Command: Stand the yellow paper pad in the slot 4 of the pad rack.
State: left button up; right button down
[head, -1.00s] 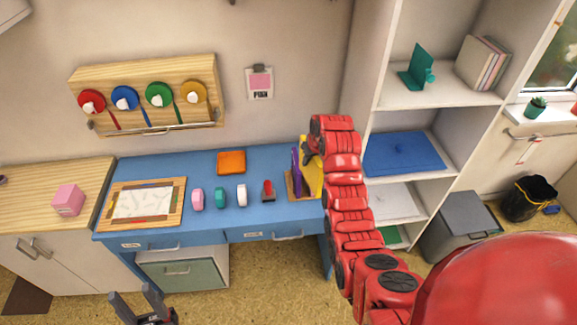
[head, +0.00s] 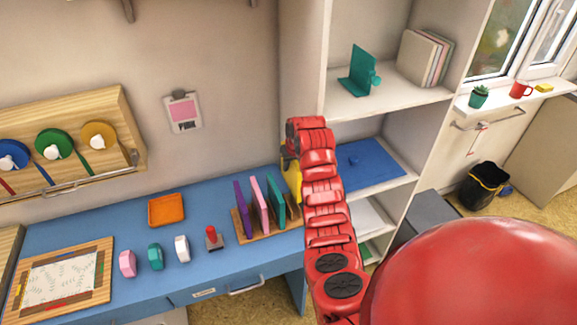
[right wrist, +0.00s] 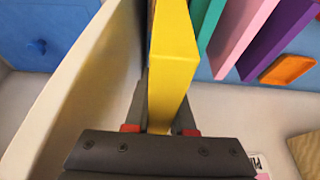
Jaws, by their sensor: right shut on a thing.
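My right gripper (head: 291,154) is shut on the yellow paper pad (head: 293,180), beyond the teal pad (head: 276,199), at the right end of the wooden pad rack (head: 246,231). In the right wrist view the yellow pad (right wrist: 172,65) stands between the fingers of the right gripper (right wrist: 158,115). The pad's lower edge is hidden, so I cannot tell whether it is in a slot. Purple (head: 241,208), pink (head: 260,204) and teal pads stand upright in the rack. My left gripper is out of view.
A white shelf unit (head: 312,70) rises close to the right of the rack, with a blue sheet (head: 372,165) on one shelf. Left of the rack on the blue desk are a red-and-grey stamp (head: 212,238), an orange tray (head: 166,210) and several small coloured blocks.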

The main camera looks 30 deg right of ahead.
jog(key=shift+w+d+f, duration=0.2)
jog(key=shift+w+f, duration=0.05)
jog(key=shift+f, duration=0.65)
jog(key=shift+s+a+f, duration=0.1)
jog(key=shift+s+f, duration=0.05)
jog(key=shift+f, duration=0.45)
notch_tip(320, 180, down, 6)
jog(key=shift+r+b, duration=0.2)
jog(key=shift+b, duration=0.45)
jog(key=shift+f+b, duration=1.25)
jog(key=shift+f, duration=0.5)
jog(key=c, duration=0.7)
grip_release()
